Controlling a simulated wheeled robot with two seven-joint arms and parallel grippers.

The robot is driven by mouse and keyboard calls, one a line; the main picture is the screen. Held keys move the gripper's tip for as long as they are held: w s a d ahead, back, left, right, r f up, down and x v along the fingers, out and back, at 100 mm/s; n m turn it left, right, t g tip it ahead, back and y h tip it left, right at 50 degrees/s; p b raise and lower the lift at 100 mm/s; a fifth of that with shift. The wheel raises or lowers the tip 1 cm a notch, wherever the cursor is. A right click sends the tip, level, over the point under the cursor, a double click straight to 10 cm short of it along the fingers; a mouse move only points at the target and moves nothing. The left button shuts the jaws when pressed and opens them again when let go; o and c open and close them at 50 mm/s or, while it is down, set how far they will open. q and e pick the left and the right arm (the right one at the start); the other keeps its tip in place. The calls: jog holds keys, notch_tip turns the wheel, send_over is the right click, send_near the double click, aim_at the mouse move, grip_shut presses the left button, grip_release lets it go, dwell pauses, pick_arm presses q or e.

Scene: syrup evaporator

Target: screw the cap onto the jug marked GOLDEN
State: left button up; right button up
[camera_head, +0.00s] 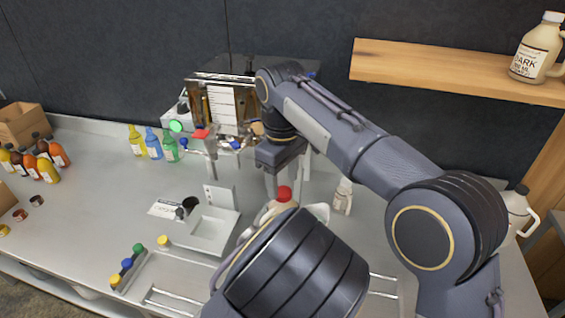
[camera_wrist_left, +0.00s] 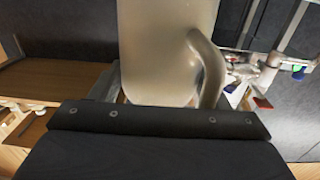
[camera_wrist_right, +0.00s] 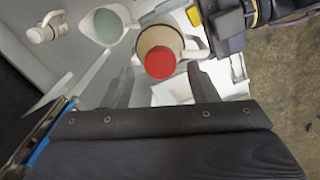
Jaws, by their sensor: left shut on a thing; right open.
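A pale jug (camera_head: 276,208) with a red cap (camera_head: 285,193) on its mouth stands at mid-table in the head view, partly hidden by my left arm. No marking on it is readable. My left gripper (camera_wrist_left: 165,92) is shut on this jug, whose body and handle fill the left wrist view; the head view hides these jaws. My right gripper (camera_head: 283,178) is open, pointing down just above the red cap. In the right wrist view the cap (camera_wrist_right: 160,62) lies between and beyond the open fingers. I cannot tell how tightly it sits.
A DARK jug (camera_head: 537,50) stands on the wooden shelf (camera_head: 450,72). A dark-capped jug (camera_head: 518,210) is at the right, and a small white jug (camera_head: 342,196) is near the middle. Coloured bottles (camera_head: 45,158) and loose caps (camera_head: 126,264) are at the left.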

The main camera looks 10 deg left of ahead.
jog(key=shift+f, duration=1.2)
jog(key=shift+c, duration=0.4)
jog(key=c, duration=0.9)
jog(key=shift+c, duration=0.2)
jog(key=o, duration=1.2)
jog(key=shift+c, duration=0.2)
jog(key=shift+r, duration=0.15)
notch_tip(320, 180, up, 6)
jog(key=shift+a+f, duration=0.1)
jog(key=shift+r, duration=0.7)
